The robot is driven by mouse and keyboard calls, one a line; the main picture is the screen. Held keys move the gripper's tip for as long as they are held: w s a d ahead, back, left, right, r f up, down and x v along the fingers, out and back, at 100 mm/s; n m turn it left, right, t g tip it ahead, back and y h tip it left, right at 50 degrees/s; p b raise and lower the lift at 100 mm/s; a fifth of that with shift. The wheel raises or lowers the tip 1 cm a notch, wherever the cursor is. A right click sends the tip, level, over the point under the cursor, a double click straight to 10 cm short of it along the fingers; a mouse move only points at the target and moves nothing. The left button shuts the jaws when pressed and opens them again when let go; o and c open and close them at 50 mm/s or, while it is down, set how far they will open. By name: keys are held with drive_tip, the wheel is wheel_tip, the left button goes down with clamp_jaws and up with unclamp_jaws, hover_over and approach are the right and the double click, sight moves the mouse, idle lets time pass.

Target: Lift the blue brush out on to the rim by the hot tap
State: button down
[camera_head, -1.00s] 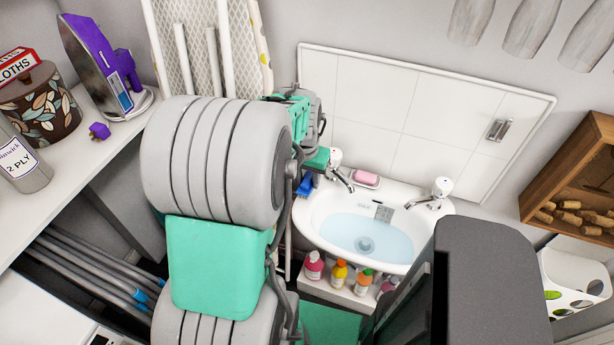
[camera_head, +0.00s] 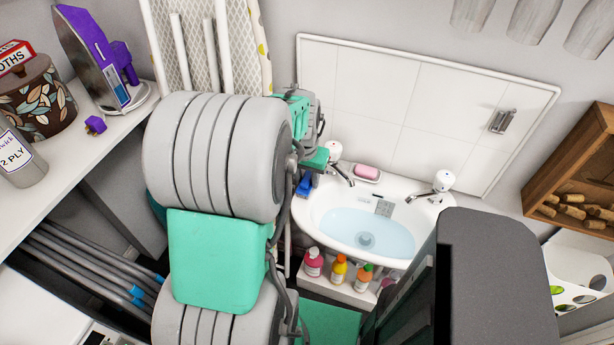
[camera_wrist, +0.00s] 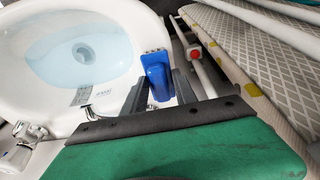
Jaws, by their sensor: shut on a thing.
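The blue brush (camera_head: 304,186) is at the left end of the white basin (camera_head: 310,225), beside the left tap (camera_head: 337,163). In the wrist view the blue brush (camera_wrist: 158,80) is held between the two dark fingers, with its pale bristled end pointing away from my palm. My gripper (camera_wrist: 160,88) is shut on it, over or beside the basin's rim; I cannot tell whether the brush touches the rim. In the head view my gripper (camera_head: 308,176) is partly hidden by my arm. The right tap (camera_head: 441,184) is clear. No hot marking is readable on either tap.
The basin (camera_wrist: 118,20) holds water. A pink soap (camera_head: 367,172) lies on its back rim between the taps. Several bottles (camera_head: 339,270) stand below. An ironing board (camera_wrist: 265,70) stands close beside my gripper. A shelf with an iron (camera_head: 100,60) is at the left.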

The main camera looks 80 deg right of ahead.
drive_tip(key=c, duration=0.9)
unclamp_jaws()
drive_tip(key=shift+f, duration=0.1)
drive_tip(key=r, duration=0.5)
drive_tip(key=a+r, duration=0.1)
drive_tip(key=r, duration=0.1)
drive_tip(key=shift+a+r, duration=0.1)
drive_tip(key=shift+r, duration=0.3)
